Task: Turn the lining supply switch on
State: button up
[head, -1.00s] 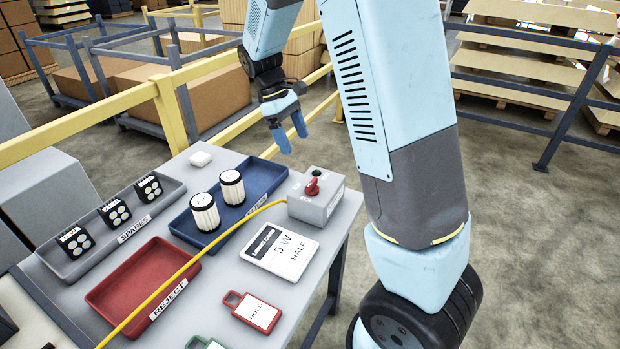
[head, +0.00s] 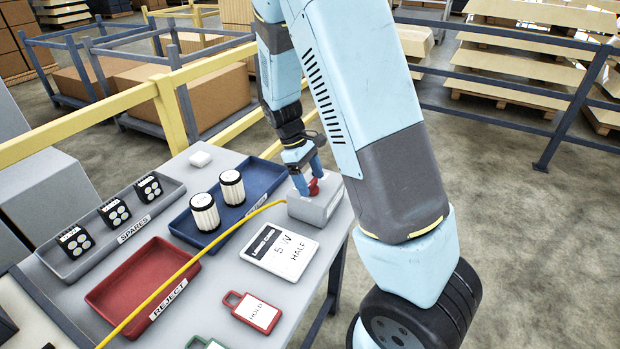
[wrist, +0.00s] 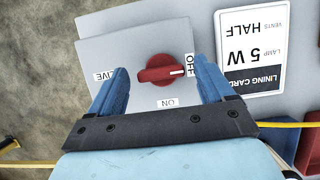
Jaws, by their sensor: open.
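The lining supply switch is a red rotary knob (wrist: 160,70) on a grey box (head: 318,208) at the table's right edge. In the wrist view its white pointer line faces the OFF label (wrist: 191,64). The ON label (wrist: 167,103) is on the side nearer my gripper, and a LIVE label (wrist: 112,75) is opposite OFF. My gripper (wrist: 160,88) is open, its blue fingers on either side of the knob with gaps to it. In the head view my gripper (head: 310,182) is down at the box and partly hides the knob.
A yellow cable (head: 185,268) runs from the box across the table. The lining card (head: 279,252) lies just in front of the box, with a red HOLD tag (head: 256,312) nearer. A blue tray (head: 262,178) with two ribbed cylinders is left of the box.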

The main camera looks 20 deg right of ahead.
jog(key=c, duration=1)
jog(key=shift+c, duration=0.2)
jog(key=shift+m, duration=0.3)
jog(key=m+y, duration=0.1)
jog(key=m, duration=0.2)
jog(key=shift+w+d+m+g, duration=0.1)
jog(key=shift+d+m+g, duration=0.05)
jog(key=shift+m+g, duration=0.25)
jog(key=m+y, duration=0.2)
jog(key=m, duration=0.2)
jog(key=shift+d, duration=0.1)
jog(key=m+y, duration=0.1)
jog(key=m, duration=0.4)
jog(key=shift+d+y, duration=0.1)
jog(key=shift+y, duration=0.3)
jog(key=shift+m+t+y, duration=0.4)
jog(key=shift+m+y, duration=0.4)
jog(key=shift+m, duration=1.4)
